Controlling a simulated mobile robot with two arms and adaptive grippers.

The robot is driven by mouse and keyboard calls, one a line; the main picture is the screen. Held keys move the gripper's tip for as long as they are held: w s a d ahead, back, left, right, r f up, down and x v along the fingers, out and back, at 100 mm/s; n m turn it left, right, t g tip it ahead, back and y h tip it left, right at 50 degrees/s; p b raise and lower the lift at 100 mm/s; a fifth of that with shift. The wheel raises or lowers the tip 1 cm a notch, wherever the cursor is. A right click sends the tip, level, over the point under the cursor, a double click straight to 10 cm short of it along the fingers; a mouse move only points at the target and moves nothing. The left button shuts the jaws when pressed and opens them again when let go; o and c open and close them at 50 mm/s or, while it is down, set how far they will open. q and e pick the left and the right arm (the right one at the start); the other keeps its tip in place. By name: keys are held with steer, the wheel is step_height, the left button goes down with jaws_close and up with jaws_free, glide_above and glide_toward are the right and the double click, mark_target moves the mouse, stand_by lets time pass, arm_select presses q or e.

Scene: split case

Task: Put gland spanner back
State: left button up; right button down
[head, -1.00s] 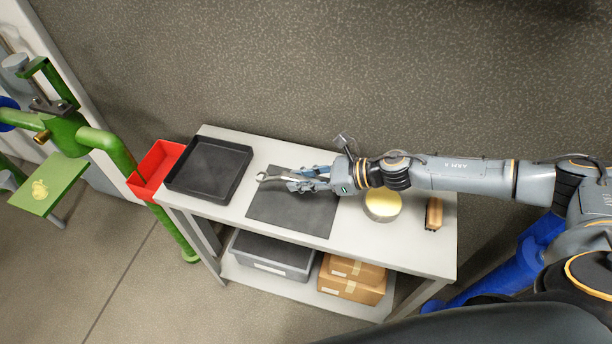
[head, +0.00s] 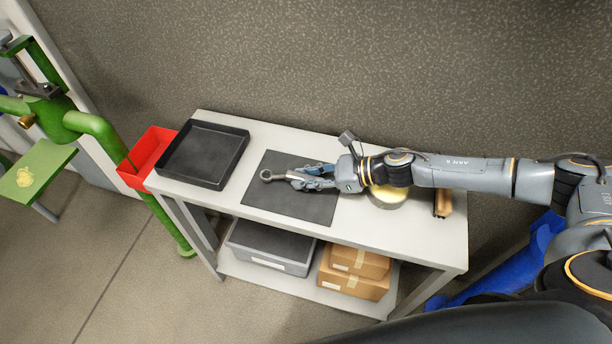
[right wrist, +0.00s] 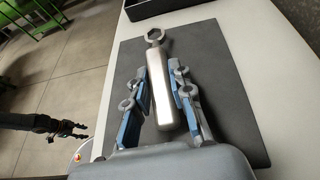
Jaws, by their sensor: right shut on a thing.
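The gland spanner (head: 272,175) is a silvery tool with a ring-shaped end pointing left in the head view. My right gripper (head: 302,178) is shut on its handle, over the dark mat (head: 300,208) on the white table. In the right wrist view the spanner (right wrist: 163,85) lies lengthwise between the blue fingers, ring end away from the gripper. I cannot tell whether it touches the mat. An empty black tray (head: 187,182) stands left of the mat. A dark arm end, seemingly my left gripper (right wrist: 72,128), shows small in the right wrist view; its fingers are unclear.
A red bin (head: 140,172) is at the table's left end, near green pipework (head: 95,125). A round yellowish thing (head: 388,199) and a brown block (head: 443,203) are on the table's right. A grey crate (head: 270,250) and cardboard boxes (head: 352,280) fill the lower shelf.

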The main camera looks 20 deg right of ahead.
steer(key=shift+f+b, duration=0.6)
steer(key=shift+f, duration=0.05)
stand_by(0.4)
steer(key=c, duration=0.6)
jaws_free()
steer(key=shift+d, duration=0.15)
steer(key=shift+b+v, duration=0.5)
steer(key=shift+v, duration=2.4)
steer(key=shift+s, duration=0.1)
